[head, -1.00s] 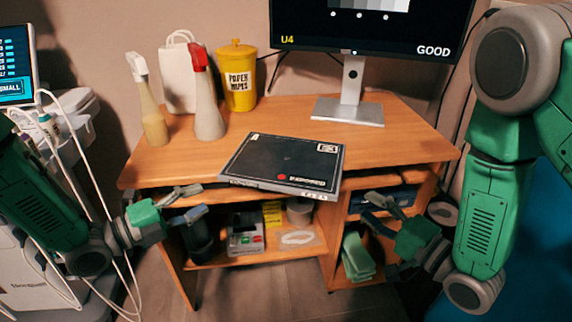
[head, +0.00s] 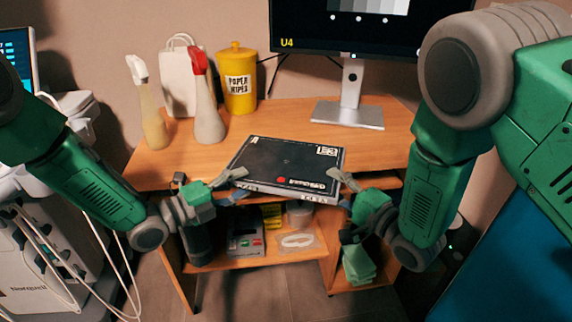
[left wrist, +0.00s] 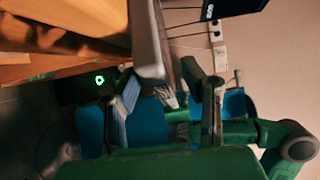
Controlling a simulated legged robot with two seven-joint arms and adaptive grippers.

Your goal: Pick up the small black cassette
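My right gripper (head: 342,190) is open at the front right corner; contact there is unclear too.
On the wooden desk (head: 386,140) stand two spray bottles (head: 207,112), a white bag (head: 179,82), a yellow paper-wipes tub (head: 240,80) and a monitor (head: 348,100). The shelf below holds a grey device (head: 246,238). A medical cart (head: 50,250) stands at the left.

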